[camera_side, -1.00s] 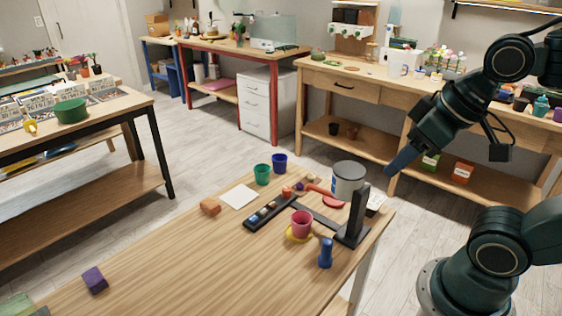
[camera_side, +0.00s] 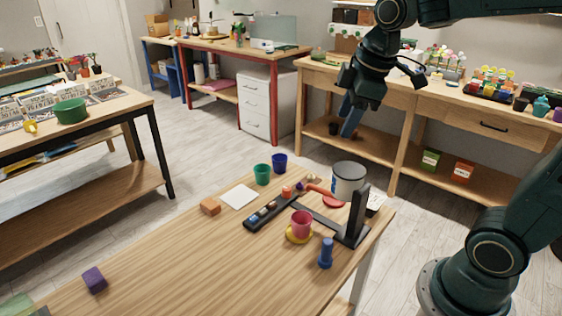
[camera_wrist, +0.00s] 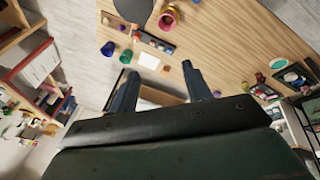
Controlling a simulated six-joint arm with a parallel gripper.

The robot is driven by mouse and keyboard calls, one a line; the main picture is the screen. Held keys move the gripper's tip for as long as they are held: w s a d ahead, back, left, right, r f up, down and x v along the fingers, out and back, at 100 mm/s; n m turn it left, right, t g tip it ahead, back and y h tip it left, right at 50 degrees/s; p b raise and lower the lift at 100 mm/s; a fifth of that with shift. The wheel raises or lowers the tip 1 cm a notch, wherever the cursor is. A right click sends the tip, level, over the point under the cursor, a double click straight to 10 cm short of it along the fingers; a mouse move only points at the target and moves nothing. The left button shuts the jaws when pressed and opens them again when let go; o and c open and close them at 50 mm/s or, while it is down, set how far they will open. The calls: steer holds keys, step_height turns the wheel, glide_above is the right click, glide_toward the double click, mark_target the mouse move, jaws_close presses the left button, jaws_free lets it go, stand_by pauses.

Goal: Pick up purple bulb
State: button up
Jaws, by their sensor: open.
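A small purple bulb-like thing (camera_side: 300,186) lies on the near wooden table, among small coral and tan pieces behind the dark slotted tray (camera_side: 270,212). It is too small to make out clearly, and I cannot pick it out in the wrist view. My gripper (camera_side: 349,132) hangs in the air above and behind the table, well apart from the bulb. In the wrist view its two fingers (camera_wrist: 160,69) are spread with nothing held between them.
Green (camera_side: 262,174) and blue (camera_side: 280,163) cups stand behind. A purple block (camera_side: 94,280) sits front left; much of the table's left is bare.

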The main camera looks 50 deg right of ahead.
steer(key=w+d+f+n+g, duration=0.1)
steer(key=w+d+f+n, duration=0.25)
steer(key=w, duration=0.35)
steer(key=n+g, duration=0.3)
steer(key=n, duration=0.9)
glide_above(300, 185)
step_height(300, 185, down, 18)
steer(key=shift+w+d+r, duration=0.2)
steer(key=shift+w+d, duration=0.1)
steer(key=shift+d, duration=0.1)
steer(key=shift+f, duration=0.1)
steer(key=shift+m, duration=0.25)
steer(key=shift+f, duration=4.2)
steer(key=shift+a+f, duration=0.1)
steer(key=shift+f, duration=2.5)
